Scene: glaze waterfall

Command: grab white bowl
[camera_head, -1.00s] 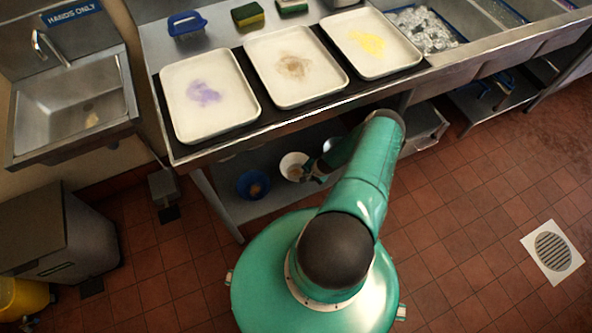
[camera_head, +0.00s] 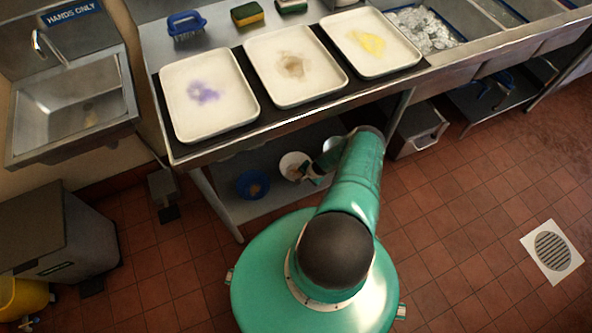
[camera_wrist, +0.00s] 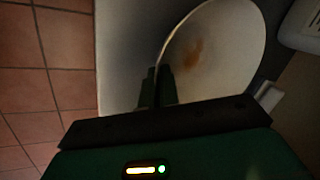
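The white bowl (camera_head: 291,163) is at the lower shelf under the counter, right of a blue bowl (camera_head: 253,184). In the wrist view the white bowl (camera_wrist: 225,50) fills the top middle, with a brown stain inside. My gripper (camera_wrist: 158,84) is at the bowl's left rim in that view. Its two dark fingers are close together, one on each side of the rim, and look shut on it. In the head view my gripper (camera_head: 312,175) is at the bowl's right side, partly hidden by my arm. Whether the bowl is off the shelf is unclear.
The steel lower shelf (camera_head: 240,208) has the counter above it, holding three white trays with purple (camera_head: 182,122), brown (camera_head: 285,93) and yellow (camera_head: 384,66) stains. A grey bin (camera_head: 60,235) stands left.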

